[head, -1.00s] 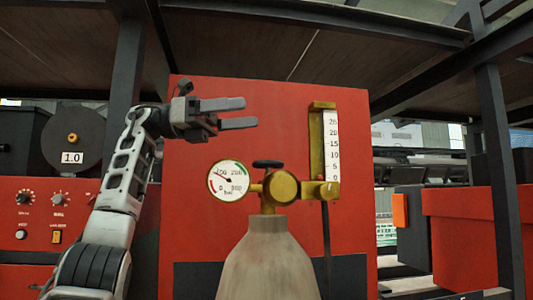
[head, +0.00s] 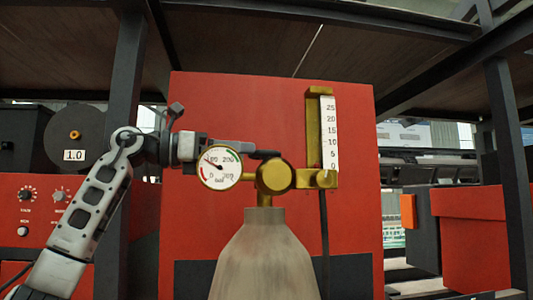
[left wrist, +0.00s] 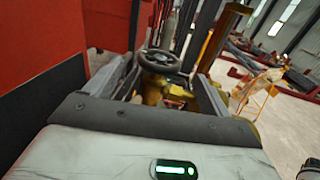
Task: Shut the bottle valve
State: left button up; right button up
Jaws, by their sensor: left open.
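A grey gas bottle (head: 264,255) stands upright in front of the red panel, with a brass valve body (head: 276,178) on top. The small black valve handwheel (head: 265,154) sits above the brass body. In the left wrist view the handwheel (left wrist: 159,60) lies between the fingertips, with brass parts beneath it. My left gripper (head: 246,148) is open and level with the handwheel, coming from its left. Its near side is partly hidden behind the pressure gauge (head: 221,167). I cannot tell whether the fingers touch the wheel. My right gripper is not in view.
A brass flowmeter with a white scale (head: 330,135) rises right of the valve. The red panel (head: 225,110) stands close behind. A red control box with knobs (head: 45,215) is at the left, and dark posts (head: 505,170) frame the scene.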

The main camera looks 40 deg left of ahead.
aim_at(267, 154)
pick_arm(q)
jog(key=x, duration=0.5)
jog(key=shift+w+d+p, duration=0.2)
jog(key=shift+w+p, duration=0.15)
jog(key=shift+w+d, duration=0.25)
jog(key=shift+w, duration=0.15)
jog(key=c, duration=1)
jog(key=shift+o, duration=0.2)
